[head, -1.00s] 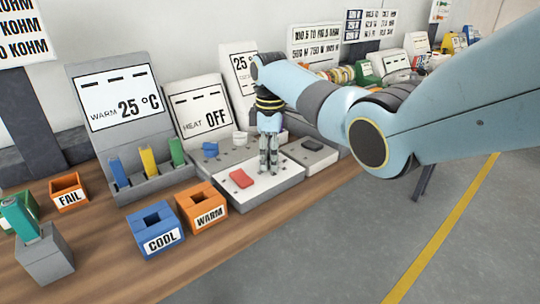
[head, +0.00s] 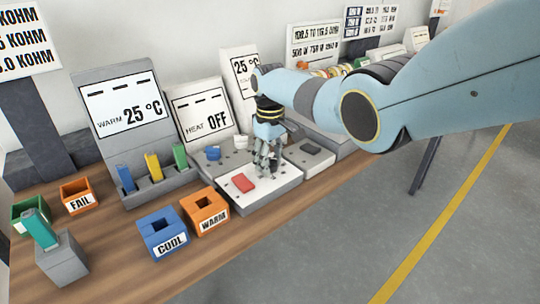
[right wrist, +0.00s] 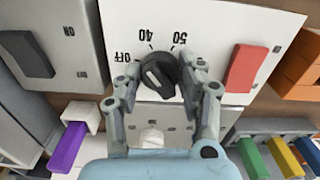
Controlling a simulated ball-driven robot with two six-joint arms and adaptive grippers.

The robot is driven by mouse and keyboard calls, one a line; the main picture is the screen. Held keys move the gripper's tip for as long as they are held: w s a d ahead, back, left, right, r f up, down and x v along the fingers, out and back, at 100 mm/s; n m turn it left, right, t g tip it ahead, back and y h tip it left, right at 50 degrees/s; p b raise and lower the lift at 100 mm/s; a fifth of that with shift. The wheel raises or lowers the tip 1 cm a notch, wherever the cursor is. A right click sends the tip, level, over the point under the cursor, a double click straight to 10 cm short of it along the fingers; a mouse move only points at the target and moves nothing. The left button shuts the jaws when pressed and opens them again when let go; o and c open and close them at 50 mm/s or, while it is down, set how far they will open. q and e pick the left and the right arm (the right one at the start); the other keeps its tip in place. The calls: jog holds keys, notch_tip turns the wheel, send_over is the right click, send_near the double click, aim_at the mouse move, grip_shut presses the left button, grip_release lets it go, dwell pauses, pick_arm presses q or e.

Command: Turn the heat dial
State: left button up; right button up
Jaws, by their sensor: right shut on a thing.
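The heat dial (right wrist: 160,75) is a black knob with a white line, set on a white panel marked OFF, 40 and 50. In the right wrist view its line slants toward the upper left; I cannot tell exactly which mark it meets. My right gripper (head: 266,173) is shut on the dial, one finger on each side, and hides it in the head view. The white heat unit (head: 280,190) also carries a red switch (head: 243,183). The heat display (head: 203,110) behind it reads OFF. My left gripper is not in view.
An orange WARM box (head: 208,222) and a blue COOL box (head: 152,250) stand at the near left of the unit. A grey unit with a dark switch (head: 311,147) adjoins it on the right. A display (head: 125,105) reads WARM 25 °C.

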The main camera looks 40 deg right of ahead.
jog(key=shift+m+p, duration=0.3)
jog(key=shift+m, duration=0.7)
jog(key=o, duration=1.1)
jog(key=shift+o, duration=0.2)
jog(key=shift+r, duration=0.1)
notch_tip(320, 180, up, 12)
